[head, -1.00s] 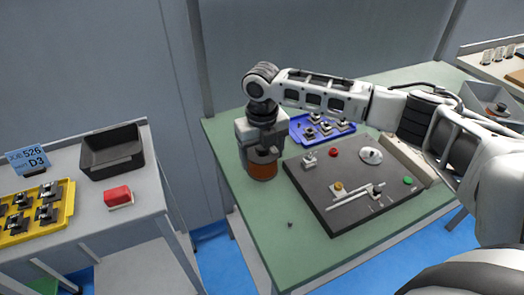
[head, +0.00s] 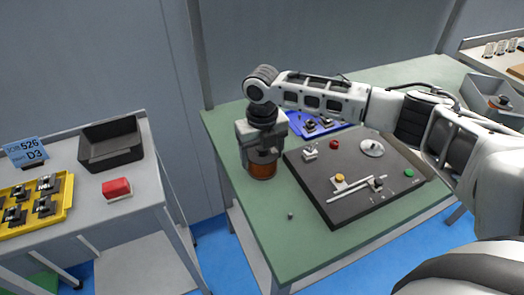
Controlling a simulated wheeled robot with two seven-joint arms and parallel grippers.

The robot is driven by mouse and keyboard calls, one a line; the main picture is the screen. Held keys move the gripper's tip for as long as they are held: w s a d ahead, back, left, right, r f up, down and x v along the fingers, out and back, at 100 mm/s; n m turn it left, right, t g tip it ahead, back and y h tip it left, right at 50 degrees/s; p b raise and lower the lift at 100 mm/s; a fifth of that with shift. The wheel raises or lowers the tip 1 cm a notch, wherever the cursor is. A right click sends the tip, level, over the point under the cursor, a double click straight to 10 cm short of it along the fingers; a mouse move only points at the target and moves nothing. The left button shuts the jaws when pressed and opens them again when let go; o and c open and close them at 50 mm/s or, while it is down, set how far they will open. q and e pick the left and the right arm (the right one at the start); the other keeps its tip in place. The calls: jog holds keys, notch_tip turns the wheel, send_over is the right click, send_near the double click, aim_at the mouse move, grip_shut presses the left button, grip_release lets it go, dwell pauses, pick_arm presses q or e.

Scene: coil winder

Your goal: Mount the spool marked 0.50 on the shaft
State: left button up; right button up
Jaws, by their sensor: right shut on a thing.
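My right gripper (head: 262,150) points down at the left part of the green table and is shut on a copper-coloured spool (head: 262,168). The spool is upright, at or just above the table top; I cannot tell whether it touches. Its marking cannot be read. The dark winder panel (head: 315,186) lies to the right of the spool. It bears a silver rod (head: 350,195), a round silver disc (head: 372,148) and a small metal block (head: 310,154). I cannot make out for certain which part is the shaft. My left gripper is not in view.
A blue tray (head: 338,127) with dark parts lies behind the panel, partly hidden by my right arm. A small grey knob (head: 291,215) lies on the green table (head: 255,225). On the left table are a black bin (head: 111,146), a red block (head: 117,189) and a yellow tray (head: 62,212).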

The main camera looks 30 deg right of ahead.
jog(key=shift+f, duration=0.45)
jog(key=o, duration=1.5)
jog(key=shift+f, duration=0.1)
notch_tip(320, 180, up, 16)
jog(key=shift+r+b, duration=0.1)
jog(key=shift+b, duration=0.2)
